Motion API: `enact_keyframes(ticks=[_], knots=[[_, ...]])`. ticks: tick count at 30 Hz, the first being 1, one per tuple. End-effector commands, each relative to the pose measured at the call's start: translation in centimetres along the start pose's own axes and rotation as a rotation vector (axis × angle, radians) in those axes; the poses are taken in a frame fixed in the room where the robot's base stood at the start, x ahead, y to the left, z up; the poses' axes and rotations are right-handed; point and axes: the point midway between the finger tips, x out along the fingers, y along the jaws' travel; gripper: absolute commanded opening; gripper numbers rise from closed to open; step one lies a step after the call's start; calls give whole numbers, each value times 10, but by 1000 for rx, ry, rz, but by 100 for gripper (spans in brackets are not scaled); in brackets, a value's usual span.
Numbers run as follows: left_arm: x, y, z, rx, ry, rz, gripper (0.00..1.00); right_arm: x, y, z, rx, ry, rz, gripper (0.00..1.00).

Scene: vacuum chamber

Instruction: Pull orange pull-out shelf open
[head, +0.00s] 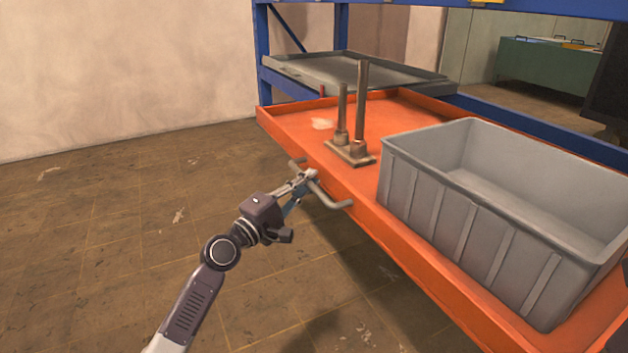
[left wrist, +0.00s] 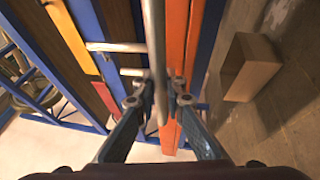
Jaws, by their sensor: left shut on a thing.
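The orange pull-out shelf (head: 285,122) juts out from the blue rack in the head view, and its orange edge also shows in the left wrist view (left wrist: 176,40). A grey metal handle (head: 330,199) is fixed to its front edge. My left gripper (head: 306,178) is shut on this handle, near its middle. In the left wrist view the handle bar (left wrist: 155,60) runs between the two fingers of the left gripper (left wrist: 158,100). My right gripper is in neither view.
A large grey crate (head: 440,205) and a metal stand with two upright posts (head: 350,152) are on the shelf. A grey tray (head: 350,70) lies behind on the blue rack (head: 264,50). The left wrist view shows a cardboard box (left wrist: 250,67) on the floor. Floor at left is clear.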

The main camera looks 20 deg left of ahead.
Motion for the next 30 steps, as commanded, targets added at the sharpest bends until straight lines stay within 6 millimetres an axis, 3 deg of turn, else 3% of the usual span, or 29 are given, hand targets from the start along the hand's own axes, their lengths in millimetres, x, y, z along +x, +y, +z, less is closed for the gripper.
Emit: enact_keyframes(ticks=[12, 13, 17, 26, 30], knots=[[-2, -2, 0, -1, -2, -5, 0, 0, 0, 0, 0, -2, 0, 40], [-2, -2, 0, -1, -2, -5, 13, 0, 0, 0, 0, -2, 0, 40], [-2, -2, 0, -1, -2, -4, 28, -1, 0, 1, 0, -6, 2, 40], [-2, 0, 0, 0, 0, -1, 29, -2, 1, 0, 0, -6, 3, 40], [-12, -1, 0, 1, 0, -2, 29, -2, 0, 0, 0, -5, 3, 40]])
